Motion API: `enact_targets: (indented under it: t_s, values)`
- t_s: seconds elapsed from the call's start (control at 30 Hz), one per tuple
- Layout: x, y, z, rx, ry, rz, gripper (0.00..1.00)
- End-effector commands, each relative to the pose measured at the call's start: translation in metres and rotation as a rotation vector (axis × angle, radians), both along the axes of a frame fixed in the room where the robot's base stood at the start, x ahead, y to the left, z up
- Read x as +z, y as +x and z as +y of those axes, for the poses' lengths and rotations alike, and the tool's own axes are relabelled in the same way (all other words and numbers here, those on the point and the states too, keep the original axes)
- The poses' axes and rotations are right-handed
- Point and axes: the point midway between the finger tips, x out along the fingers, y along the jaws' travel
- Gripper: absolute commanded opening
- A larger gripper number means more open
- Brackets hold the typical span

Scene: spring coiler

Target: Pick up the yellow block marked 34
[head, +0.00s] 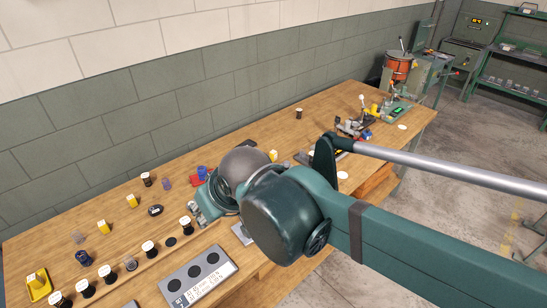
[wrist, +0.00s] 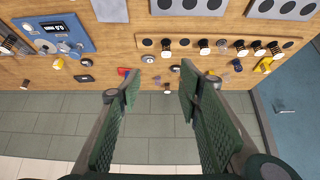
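Several small yellow blocks with pale tops stand on the wooden bench; the number 34 is not legible on any. In the head view one yellow block (head: 103,227) is at the left, a second yellow block (head: 132,201) is a little farther right, and a third yellow block (head: 273,156) is just past my arm. The wrist view shows a yellow block (wrist: 58,64) at the left and a small yellow piece (wrist: 211,73) partly behind my right finger. My gripper (wrist: 160,84) is open and empty above the bench's wall-side edge. In the head view my arm hides most of it.
A yellow tray (head: 38,283) stands at the bench's left end. Black cylinders with white tops (head: 149,248) line a wooden strip. A grey plate with dark discs (head: 199,275) lies in front. A brick wall (head: 130,110) borders the bench. Machines (head: 397,68) stand at the far end.

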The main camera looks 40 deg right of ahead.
Motion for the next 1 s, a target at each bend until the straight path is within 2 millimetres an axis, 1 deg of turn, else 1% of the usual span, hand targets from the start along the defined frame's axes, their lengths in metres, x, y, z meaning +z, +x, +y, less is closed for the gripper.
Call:
enact_targets:
  t_s: [0.17,0.5,0.7,1.0]
  values:
    - [0.008,0.021,-0.013,-0.058,0.01,0.016,0.35]
    - [0.019,0.069,-0.048,-0.197,0.035,0.054,0.35]
    - [0.022,0.099,-0.072,-0.281,0.05,0.073,0.35]
    - [0.019,0.142,-0.111,-0.41,0.069,0.1,0.35]
